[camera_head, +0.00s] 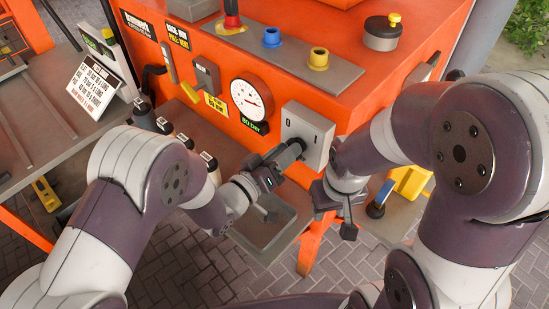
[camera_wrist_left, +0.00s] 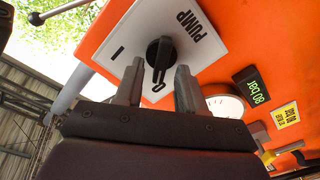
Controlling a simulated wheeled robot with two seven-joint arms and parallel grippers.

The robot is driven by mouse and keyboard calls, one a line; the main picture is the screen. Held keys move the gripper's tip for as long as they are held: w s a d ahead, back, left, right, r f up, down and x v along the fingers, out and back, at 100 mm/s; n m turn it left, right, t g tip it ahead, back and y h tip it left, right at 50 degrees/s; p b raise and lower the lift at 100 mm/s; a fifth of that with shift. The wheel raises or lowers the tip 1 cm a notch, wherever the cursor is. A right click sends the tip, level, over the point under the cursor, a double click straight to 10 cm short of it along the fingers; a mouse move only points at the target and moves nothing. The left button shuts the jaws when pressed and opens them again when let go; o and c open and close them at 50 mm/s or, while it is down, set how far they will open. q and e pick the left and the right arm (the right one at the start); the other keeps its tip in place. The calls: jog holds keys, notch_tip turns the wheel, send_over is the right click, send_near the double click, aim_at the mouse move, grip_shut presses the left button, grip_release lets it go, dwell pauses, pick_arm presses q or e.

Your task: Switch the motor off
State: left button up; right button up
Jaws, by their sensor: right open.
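A white switch plate (camera_head: 309,135) marked 0 and I is on the front of the orange machine. In the left wrist view the plate (camera_wrist_left: 189,50) reads PUMP; I see no motor label on it. Its black rotary knob (camera_wrist_left: 160,53) has a white mark that appears to point toward the 0. My left gripper (camera_head: 296,147) is at the plate. In the left wrist view its fingers (camera_wrist_left: 159,66) are open, one on each side of the knob, with gaps beside it. My right gripper (camera_head: 334,205) is open and empty, to the right and below the switch.
A pressure gauge (camera_head: 251,100) with an 80 bar display is left of the plate. A lever box (camera_head: 206,74) is further left. Blue (camera_head: 272,37) and yellow (camera_head: 319,58) fittings stand on top. A grey tray (camera_head: 268,232) lies below my left gripper.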

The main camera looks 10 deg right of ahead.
pick_arm(q)
jog(key=b+v, duration=0.1)
jog(key=v, duration=1.1)
jog(key=shift+a+b, duration=0.15)
jog(key=shift+b, duration=0.2)
jog(key=shift+s, duration=0.1)
